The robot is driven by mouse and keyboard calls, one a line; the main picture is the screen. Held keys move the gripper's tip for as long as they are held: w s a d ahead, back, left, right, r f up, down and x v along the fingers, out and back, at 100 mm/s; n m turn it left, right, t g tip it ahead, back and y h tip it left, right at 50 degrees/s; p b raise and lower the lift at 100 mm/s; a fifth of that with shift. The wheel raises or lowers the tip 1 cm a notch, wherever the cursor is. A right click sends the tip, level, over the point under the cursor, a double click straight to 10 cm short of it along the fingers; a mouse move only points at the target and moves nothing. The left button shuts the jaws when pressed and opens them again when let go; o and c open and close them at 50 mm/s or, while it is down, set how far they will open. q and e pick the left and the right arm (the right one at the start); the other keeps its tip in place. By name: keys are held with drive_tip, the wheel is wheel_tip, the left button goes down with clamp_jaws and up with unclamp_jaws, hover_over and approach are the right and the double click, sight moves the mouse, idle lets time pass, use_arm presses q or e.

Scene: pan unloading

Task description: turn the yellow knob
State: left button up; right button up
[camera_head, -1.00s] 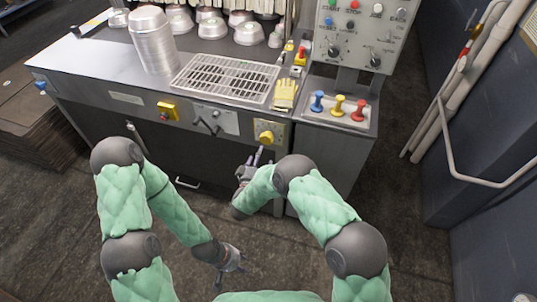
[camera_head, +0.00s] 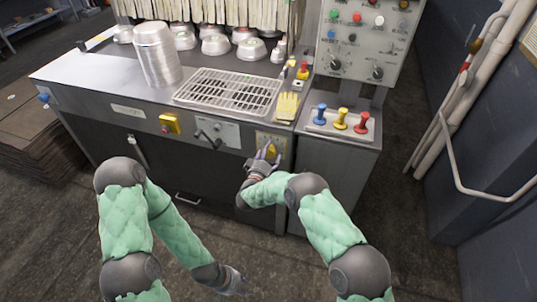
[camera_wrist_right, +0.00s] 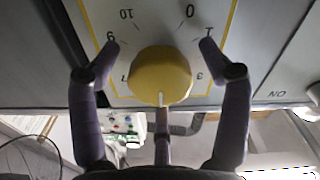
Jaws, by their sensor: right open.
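The yellow knob (camera_wrist_right: 160,75) sits on a pale dial plate (camera_wrist_right: 205,88) with black numbers, on the front of the steel counter. In the head view the knob (camera_head: 271,152) is partly hidden by my right gripper (camera_head: 266,155). Gaps show between the fingers and the knob. My left gripper (camera_head: 240,282) hangs low over the floor, away from the counter; its jaws are too small to read.
A yellow switch box (camera_head: 169,123) and a crank handle (camera_head: 210,137) are on the counter front, left of the knob. Blue, yellow and red levers (camera_head: 341,119) stand on the right panel. A stack of pans (camera_head: 157,54) and a grate (camera_head: 229,91) are on top.

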drive_tip(key=shift+w+d, duration=0.1)
drive_tip(key=shift+w, duration=0.1)
drive_tip(key=c, duration=1.2)
